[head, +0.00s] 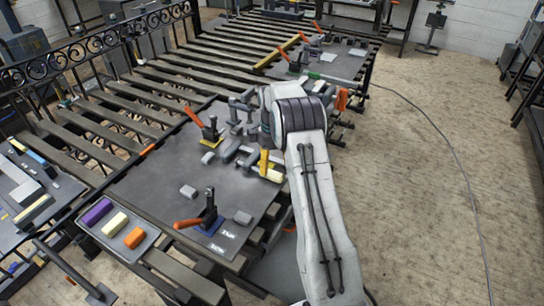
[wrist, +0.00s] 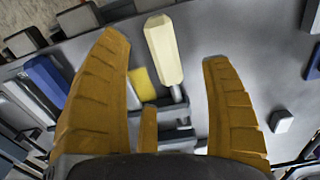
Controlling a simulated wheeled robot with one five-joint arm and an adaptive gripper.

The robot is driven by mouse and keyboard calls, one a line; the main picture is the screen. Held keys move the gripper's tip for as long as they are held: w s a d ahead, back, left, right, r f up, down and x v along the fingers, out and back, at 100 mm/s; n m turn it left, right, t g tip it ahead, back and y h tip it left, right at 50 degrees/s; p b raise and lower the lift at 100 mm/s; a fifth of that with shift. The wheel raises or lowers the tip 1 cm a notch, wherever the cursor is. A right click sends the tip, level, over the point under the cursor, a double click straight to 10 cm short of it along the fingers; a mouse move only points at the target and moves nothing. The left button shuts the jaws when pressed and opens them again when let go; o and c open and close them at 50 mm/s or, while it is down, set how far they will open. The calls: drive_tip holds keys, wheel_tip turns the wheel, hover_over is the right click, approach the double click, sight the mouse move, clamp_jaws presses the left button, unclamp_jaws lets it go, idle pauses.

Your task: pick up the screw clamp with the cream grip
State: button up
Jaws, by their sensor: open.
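The screw clamp's cream grip (wrist: 163,50) shows in the wrist view, between and slightly beyond my two yellow fingertips. Its thin shank leads down to grey metal clamp parts (wrist: 178,140), partly hidden behind my fingers. My gripper (wrist: 163,58) is open, with a clear gap on each side of the grip and nothing held. In the head view the cream grip (head: 275,176) lies on the dark plate just beside my gripper's yellow finger (head: 264,162). My arm hides part of the clamp area there.
A blue grip (wrist: 47,76) lies left in the wrist view, and a yellow piece (wrist: 145,78) is near the cream grip. Red-handled toggle clamps (head: 210,130) stand on the plate (head: 150,185). A tray (head: 92,236) holds purple, cream and orange blocks.

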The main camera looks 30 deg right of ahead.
sight(272, 170)
drive_tip(key=shift+f+p, duration=0.4)
drive_tip(key=shift+f, duration=2.1)
drive_tip(key=c, duration=1.4)
